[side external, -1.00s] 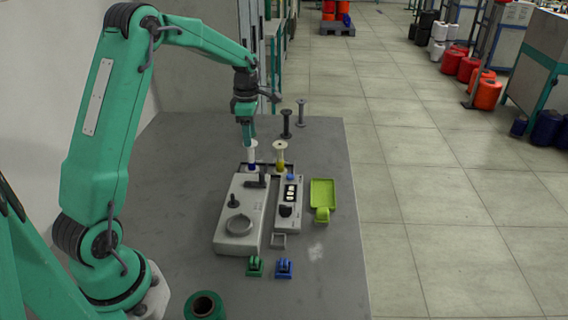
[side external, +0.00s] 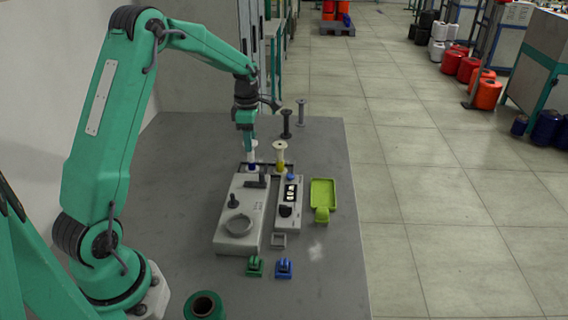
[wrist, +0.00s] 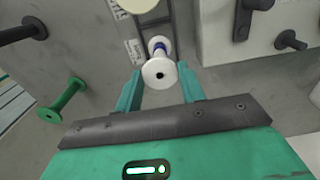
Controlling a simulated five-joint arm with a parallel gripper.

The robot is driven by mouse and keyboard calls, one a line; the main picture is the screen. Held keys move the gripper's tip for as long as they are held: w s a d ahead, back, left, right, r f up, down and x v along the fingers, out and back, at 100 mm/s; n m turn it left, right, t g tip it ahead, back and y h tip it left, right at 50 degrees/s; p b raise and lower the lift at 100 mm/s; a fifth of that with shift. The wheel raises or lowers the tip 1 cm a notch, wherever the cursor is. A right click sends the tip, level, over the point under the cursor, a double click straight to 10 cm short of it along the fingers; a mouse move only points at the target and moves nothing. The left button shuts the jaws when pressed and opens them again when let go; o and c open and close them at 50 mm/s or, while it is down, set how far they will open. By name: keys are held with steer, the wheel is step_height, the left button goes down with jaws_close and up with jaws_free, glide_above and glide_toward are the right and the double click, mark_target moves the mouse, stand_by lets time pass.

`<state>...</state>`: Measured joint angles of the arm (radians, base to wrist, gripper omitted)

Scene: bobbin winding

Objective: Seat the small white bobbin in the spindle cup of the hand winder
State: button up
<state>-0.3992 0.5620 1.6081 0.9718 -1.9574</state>
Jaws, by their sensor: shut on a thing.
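The small white bobbin (side external: 253,153), with a blue band low on it, stands upright at the back end of the hand winder (side external: 229,207). My gripper (side external: 250,143) points down at the bobbin's top and is shut on it. In the wrist view the bobbin's white flange (wrist: 159,73) sits between the two fingertips (wrist: 160,67). The winder's round cup (side external: 239,225) is at its near end and looks empty. The bobbin's lower end is partly hidden, so I cannot tell whether it touches its support.
A cream-and-yellow bobbin (side external: 280,157) stands close to the right. A control box (side external: 289,203) and a lime tray (side external: 322,192) are further right. Dark (side external: 286,123) and grey (side external: 301,112) spools stand behind. Green (side external: 255,267) and blue (side external: 284,268) pieces lie in front.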

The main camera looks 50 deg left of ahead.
steer(key=shift+r, duration=0.2)
steer(key=shift+r, duration=2.3)
steer(key=shift+r, duration=0.1)
step_height(320, 180, up, 11)
steer(key=s+d+r+m, duration=0.1)
steer(key=s+d+m, duration=0.1)
steer(key=s+d, duration=0.5)
steer(key=s+d+r+m, duration=0.1)
steer(key=s+d+m, duration=0.1)
steer(key=s+d, duration=0.5)
steer(key=s+d+f+m, duration=0.2)
steer(key=s+d+f, duration=0.2)
steer(key=d+f, duration=0.2)
steer(key=shift+f, duration=0.3)
